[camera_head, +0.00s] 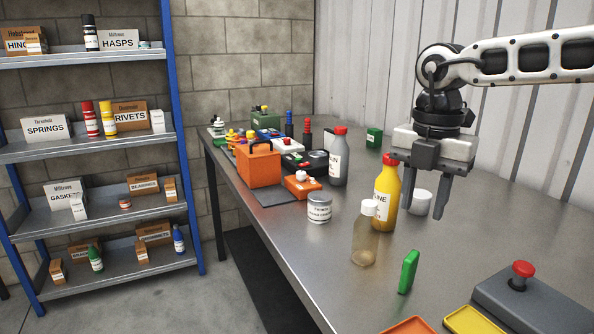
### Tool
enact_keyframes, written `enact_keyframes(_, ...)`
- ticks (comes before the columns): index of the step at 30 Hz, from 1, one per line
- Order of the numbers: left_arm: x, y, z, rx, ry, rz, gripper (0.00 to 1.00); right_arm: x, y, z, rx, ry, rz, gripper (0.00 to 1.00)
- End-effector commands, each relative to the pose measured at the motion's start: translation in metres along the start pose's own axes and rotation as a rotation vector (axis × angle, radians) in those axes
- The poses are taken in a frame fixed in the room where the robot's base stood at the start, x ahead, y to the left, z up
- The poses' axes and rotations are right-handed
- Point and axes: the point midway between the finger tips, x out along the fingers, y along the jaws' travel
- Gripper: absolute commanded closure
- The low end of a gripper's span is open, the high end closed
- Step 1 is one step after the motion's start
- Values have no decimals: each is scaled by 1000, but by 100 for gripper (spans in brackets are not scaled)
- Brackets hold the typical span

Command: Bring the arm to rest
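My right arm (520,60) reaches in from the upper right. My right gripper (423,211) hangs fingers-down over the metal workbench (480,215), with its two fingers apart and nothing seen gripped. A white round tub (419,203) shows between and behind the fingers; I cannot tell how far apart they are in depth. A yellow bottle (385,200) with a red cap stands just left of the gripper. My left gripper is not in view.
An orange toolbox (258,166) and a grey bottle (339,160) are farther back. The bench right of the gripper is clear.

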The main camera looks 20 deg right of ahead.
Motion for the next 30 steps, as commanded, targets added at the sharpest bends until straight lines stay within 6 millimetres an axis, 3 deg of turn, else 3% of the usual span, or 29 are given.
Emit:
enact_keyframes(17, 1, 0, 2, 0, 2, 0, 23, 114, -1, -1, 1, 5, -3, 64)
enact_keyframes(19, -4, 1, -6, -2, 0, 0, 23, 101, 0, -1, 1, 1, 2, 64)
enact_keyframes(24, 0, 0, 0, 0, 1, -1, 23, 84, 0, 0, -1, -1, 1, 64)
enact_keyframes(30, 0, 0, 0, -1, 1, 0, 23, 76, -2, -1, 0, 1, -1, 64)
